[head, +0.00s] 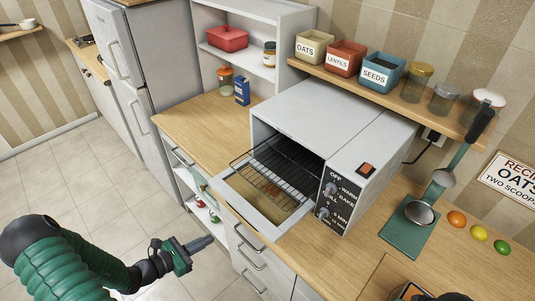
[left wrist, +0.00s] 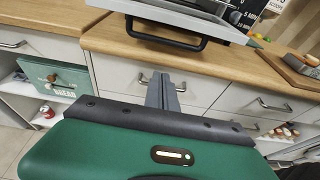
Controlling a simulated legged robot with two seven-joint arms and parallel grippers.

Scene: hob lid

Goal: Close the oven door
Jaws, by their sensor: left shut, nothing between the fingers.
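The white toaster oven (head: 325,130) stands on the wooden counter with its front facing my left side. Its door (head: 232,193) is open, folded down and sticking out from the front, with a wire rack (head: 272,177) showing inside. In the left wrist view the door (left wrist: 180,30) is seen from below and in front, with its black bar handle (left wrist: 165,42) at the near edge. My left gripper (head: 207,243) is shut and empty, in front of the cabinets, below and apart from the door. Its closed fingers (left wrist: 162,92) point toward the drawer fronts. My right gripper is not clearly visible.
A control panel (head: 338,197) with knobs sits beside the oven opening. Drawer handles (head: 249,240) stick out below the counter. Floor space (head: 100,190) on the left is free.

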